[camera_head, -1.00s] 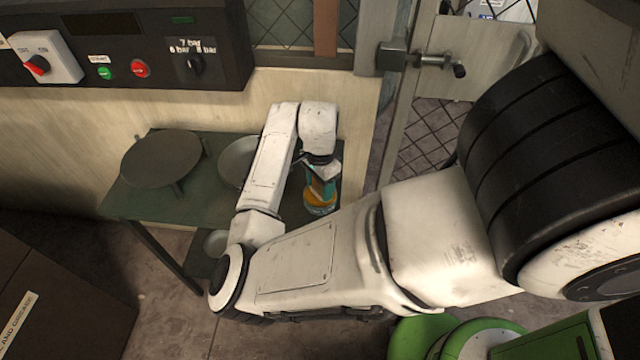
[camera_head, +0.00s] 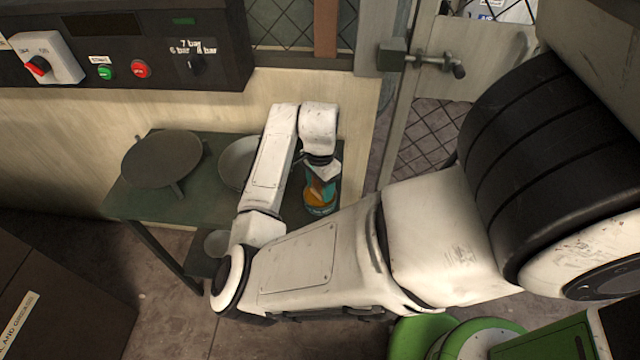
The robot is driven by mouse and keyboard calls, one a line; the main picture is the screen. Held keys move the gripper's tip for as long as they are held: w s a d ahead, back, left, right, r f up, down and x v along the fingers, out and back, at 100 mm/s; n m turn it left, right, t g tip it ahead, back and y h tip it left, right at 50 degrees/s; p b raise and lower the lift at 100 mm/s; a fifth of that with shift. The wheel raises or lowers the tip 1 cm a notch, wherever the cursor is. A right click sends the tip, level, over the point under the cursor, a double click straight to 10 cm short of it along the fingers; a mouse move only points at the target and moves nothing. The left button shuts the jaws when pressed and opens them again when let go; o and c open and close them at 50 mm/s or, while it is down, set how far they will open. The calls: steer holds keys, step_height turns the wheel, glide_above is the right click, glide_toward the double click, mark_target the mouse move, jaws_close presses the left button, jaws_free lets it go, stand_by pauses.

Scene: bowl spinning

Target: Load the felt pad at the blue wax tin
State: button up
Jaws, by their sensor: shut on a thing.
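The blue wax tin (camera_head: 321,209) stands at the right end of the green table, with orange-brown wax (camera_head: 317,196) showing inside its rim. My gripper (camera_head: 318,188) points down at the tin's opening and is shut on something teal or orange. The felt pad cannot be made out clearly at this size; what the fingers hold is small and partly hidden by my wrist. I cannot tell whether it touches the wax.
The green table (camera_head: 130,200) carries a dark round turntable (camera_head: 162,158) at left and a grey bowl (camera_head: 236,160) behind my arm. Another bowl (camera_head: 216,243) sits on a lower shelf. A control panel (camera_head: 130,45) hangs above. A gate with a latch (camera_head: 425,60) is at right.

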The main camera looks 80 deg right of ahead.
steer(key=shift+r+p, duration=2.9)
steer(key=shift+r, duration=0.6)
